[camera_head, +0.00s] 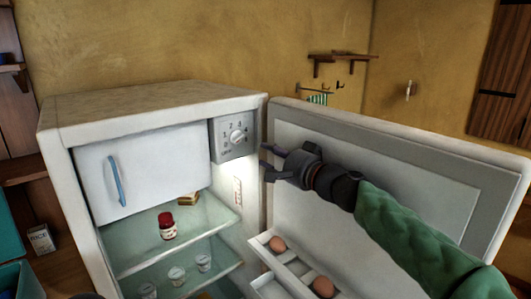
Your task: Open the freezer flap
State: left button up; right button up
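The freezer flap (160,165) is a white panel at the top inside the fridge (150,105). It is shut, with a blue upright handle (116,182) near its left side. The fridge door (420,170) stands wide open to the right. My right gripper (266,163) is open and empty, its fingers pointing left. It appears in front of the open door, right of the flap and the dial panel, well apart from the handle.
A dial panel (235,138) sits right of the flap. Glass shelves below hold a red-lidded jar (166,226), a sandwich (189,199) and several small cups. Eggs (277,244) lie in the door rack (262,238). A rice box (41,241) stands at left.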

aim_at(123, 177)
jog(key=k, duration=1)
